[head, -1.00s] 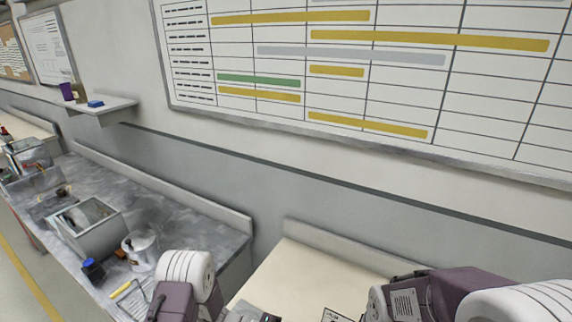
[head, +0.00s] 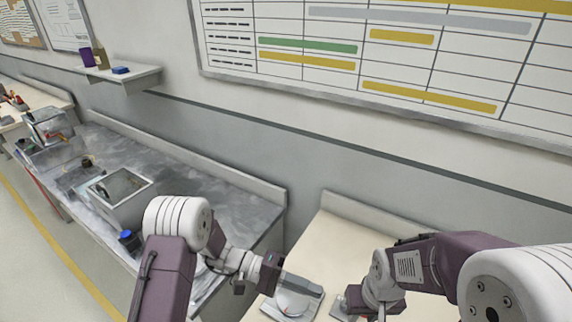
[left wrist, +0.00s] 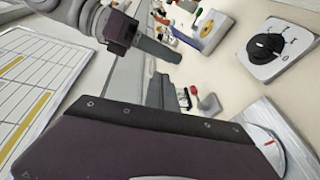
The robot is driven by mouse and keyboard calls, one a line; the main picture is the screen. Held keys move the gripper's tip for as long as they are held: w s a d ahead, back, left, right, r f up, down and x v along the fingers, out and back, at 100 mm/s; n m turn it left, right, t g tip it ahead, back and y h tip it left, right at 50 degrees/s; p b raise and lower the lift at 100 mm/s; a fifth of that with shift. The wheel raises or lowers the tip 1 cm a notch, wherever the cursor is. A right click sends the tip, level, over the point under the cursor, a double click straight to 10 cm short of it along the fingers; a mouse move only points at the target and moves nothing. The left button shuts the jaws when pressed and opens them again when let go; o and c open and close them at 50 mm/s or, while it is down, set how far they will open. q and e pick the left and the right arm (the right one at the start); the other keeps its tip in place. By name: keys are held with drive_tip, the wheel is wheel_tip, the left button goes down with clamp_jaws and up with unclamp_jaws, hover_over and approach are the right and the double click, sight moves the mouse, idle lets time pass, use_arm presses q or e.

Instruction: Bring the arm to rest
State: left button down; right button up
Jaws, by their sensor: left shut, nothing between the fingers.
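My left arm enters the head view from the lower left, its white joint and purple link in front of the grey bench. My left gripper (head: 312,290) points right, low over the pale bench, with its fingers together and nothing between them. A pale round part lies below it in the picture. My right arm comes in from the right. My right gripper (head: 340,304) is low near the left one, apart from it. Its fingers are too small and partly hidden to judge. A dark gripper body of mine fills the bottom of the left wrist view.
The pale bench (head: 335,235) stands against the wall. The left wrist view shows a panel with a black knob (left wrist: 266,46) and several small items. The grey bench (head: 180,175) holds a metal box (head: 122,205) and a blue-capped item (head: 128,238). A wall shelf (head: 140,78) is behind.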

use_arm(q)
drive_tip(key=s+a+m+t+y, duration=0.2)
drive_tip(key=s+a+y, duration=0.75)
drive_tip(key=a, duration=0.35)
drive_tip(key=w+a+f+n+t+y, duration=0.1)
drive_tip(key=w+a+n+t+y, duration=0.1)
drive_tip(key=a, duration=0.3)
drive_tip(key=w+a+f+n+t+y, duration=0.1)
drive_tip(key=w+a+t+y, duration=0.1)
drive_tip(key=a, duration=0.4)
drive_tip(key=shift+w+f+n+y, duration=0.15)
drive_tip(key=shift+f+n+y, duration=0.25)
drive_tip(key=shift+y, duration=0.45)
